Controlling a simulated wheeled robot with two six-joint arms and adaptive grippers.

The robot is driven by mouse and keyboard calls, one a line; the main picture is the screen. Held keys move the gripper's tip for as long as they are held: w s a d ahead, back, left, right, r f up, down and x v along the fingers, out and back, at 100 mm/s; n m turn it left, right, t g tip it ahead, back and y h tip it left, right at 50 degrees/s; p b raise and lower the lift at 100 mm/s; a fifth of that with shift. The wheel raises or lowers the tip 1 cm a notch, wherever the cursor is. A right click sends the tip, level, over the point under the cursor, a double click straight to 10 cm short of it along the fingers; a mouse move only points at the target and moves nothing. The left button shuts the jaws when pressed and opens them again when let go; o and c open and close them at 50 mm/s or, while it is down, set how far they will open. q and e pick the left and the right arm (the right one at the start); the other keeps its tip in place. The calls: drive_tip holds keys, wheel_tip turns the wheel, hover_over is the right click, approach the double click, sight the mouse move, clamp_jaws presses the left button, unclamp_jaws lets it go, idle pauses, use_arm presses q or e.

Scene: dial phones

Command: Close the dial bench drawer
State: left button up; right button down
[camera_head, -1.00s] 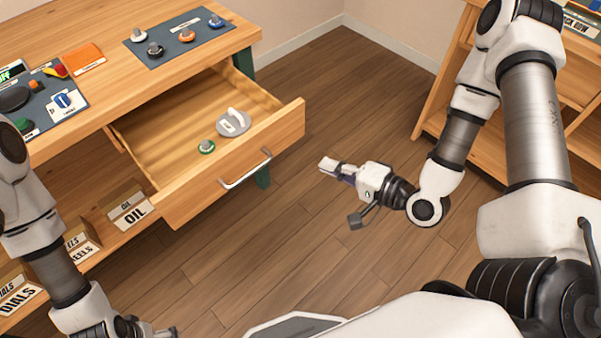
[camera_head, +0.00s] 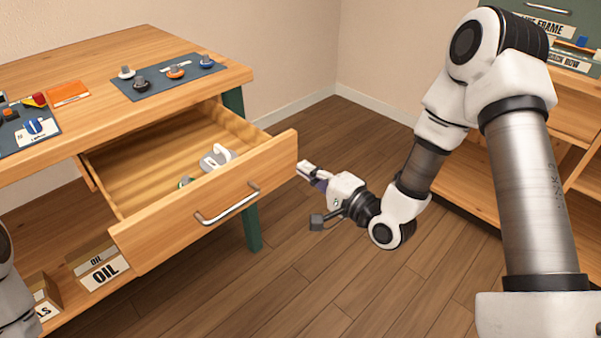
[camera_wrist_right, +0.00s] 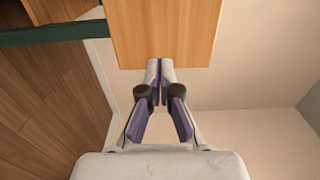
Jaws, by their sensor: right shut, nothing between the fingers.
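The dial bench drawer (camera_head: 158,222) stands pulled out from the wooden bench, with a silver bar handle (camera_head: 228,205) on its front. A grey part with a white lever (camera_head: 216,158) and a partly hidden green-edged piece (camera_head: 186,181) lie inside it. My right gripper (camera_head: 305,168) is shut and empty, just right of the drawer front's right end. In the right wrist view my shut fingertips (camera_wrist_right: 160,66) point at a wooden panel (camera_wrist_right: 165,30), overlapping its edge; I cannot tell whether they touch. My left gripper is out of view.
The bench top (camera_head: 150,115) carries a dark mat (camera_head: 165,78) with several dials. A green leg (camera_head: 244,235) stands behind the handle. Boxes such as the OIL box (camera_head: 104,275) sit on the lower shelf. A wooden shelf unit (camera_head: 475,185) is at right. Open floor (camera_head: 330,275) lies between.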

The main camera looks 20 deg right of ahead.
drive_tip(key=shift+x, duration=1.05)
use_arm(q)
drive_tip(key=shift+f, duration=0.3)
use_arm(e)
drive_tip(key=shift+w, duration=0.15)
drive_tip(key=shift+w+a, duration=0.1)
drive_tip(key=shift+w, duration=0.05)
